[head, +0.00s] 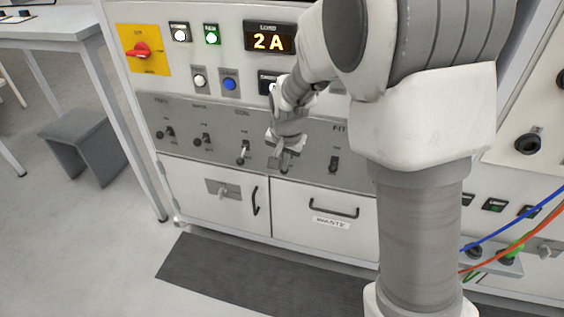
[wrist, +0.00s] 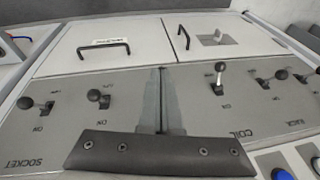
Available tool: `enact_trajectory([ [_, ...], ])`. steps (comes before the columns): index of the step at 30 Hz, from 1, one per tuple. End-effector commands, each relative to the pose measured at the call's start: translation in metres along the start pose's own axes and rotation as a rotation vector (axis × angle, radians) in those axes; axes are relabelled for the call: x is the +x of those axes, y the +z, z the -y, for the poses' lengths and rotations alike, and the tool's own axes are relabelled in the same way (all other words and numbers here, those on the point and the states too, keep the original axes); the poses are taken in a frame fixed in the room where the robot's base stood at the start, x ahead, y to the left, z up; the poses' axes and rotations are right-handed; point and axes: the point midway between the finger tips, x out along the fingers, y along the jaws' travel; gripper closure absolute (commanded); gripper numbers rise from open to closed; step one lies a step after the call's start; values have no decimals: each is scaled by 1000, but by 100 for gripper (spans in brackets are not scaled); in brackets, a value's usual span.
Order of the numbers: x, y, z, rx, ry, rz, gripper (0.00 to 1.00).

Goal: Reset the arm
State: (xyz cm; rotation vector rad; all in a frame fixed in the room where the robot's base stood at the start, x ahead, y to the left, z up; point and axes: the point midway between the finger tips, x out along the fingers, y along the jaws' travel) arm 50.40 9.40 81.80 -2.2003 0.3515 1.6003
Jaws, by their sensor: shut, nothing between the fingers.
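My gripper (head: 284,165) is in front of the grey switch panel (head: 225,125), just right of the COIL label in the head view. My arm reaches in from the right of that view. In the wrist view the two fingers of my gripper (wrist: 161,75) are together, with nothing between them. They show over the panel between the COIL switch (wrist: 218,76) and another black-knobbed switch (wrist: 98,97). I cannot tell whether the fingertips touch the panel.
Below the panel are a cupboard door (head: 225,208) and a drawer (head: 325,212) with black handles. A lit display (head: 269,41) reads 2A, near a red rotary switch (head: 139,50). Blue and orange cables (head: 515,232) hang at the right. A grey stool (head: 84,145) stands left.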

Motion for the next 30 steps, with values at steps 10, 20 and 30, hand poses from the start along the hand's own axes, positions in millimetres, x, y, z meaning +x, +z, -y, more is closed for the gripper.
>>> enact_trajectory([
  [10,-3,-1,0,0,0,0,100],
  [20,-3,-1,0,0,0,0,100],
  [30,-75,4,-28,-73,-37,-22,100],
])
